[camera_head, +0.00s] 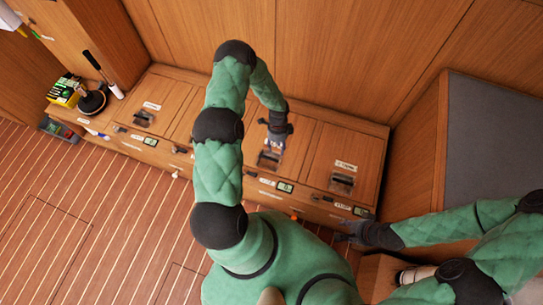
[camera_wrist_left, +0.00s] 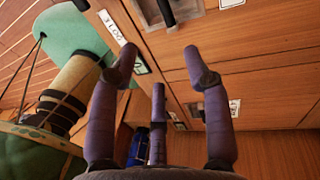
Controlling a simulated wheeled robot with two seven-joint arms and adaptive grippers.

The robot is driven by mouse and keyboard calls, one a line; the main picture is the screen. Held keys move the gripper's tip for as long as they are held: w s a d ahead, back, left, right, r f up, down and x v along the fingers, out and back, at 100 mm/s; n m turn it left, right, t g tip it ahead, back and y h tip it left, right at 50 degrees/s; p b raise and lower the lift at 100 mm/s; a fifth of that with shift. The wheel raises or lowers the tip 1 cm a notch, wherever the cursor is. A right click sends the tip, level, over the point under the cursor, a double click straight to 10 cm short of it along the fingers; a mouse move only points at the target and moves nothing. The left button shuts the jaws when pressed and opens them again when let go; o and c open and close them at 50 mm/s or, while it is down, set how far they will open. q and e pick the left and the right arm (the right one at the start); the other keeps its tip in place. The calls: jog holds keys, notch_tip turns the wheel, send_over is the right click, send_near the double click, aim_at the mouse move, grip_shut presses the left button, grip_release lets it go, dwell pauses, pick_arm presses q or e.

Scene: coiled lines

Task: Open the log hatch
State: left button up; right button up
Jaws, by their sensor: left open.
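A wooden bench (camera_head: 325,120) has several lidded hatches with recessed dark latch handles and small labels.
Another latch handle (camera_head: 342,182) is at the right end and one (camera_head: 143,118) at the left. A yellow-black box (camera_head: 65,91) and a dark round item (camera_head: 92,101) stand at the bench's left end. A grey panel (camera_head: 500,135) is at right. The plank floor (camera_head: 90,210) is open.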

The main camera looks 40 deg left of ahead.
aim_at(270, 159)
pick_arm(q)
jog(key=shift+m+y, duration=0.3)
jog(key=shift+m, duration=0.2)
jog(key=f+b, duration=0.1)
jog(key=f, duration=0.2)
jog(key=s+a+f+b, duration=0.1)
jog(key=f, duration=0.3)
jog(key=a+f+b, duration=0.1)
jog(key=f, duration=0.2)
jog(key=shift+s+a+f+b, duration=0.2)
jog(key=shift+s+f+b, duration=0.1)
jog(key=shift+s+b, duration=0.1)
grip_shut()
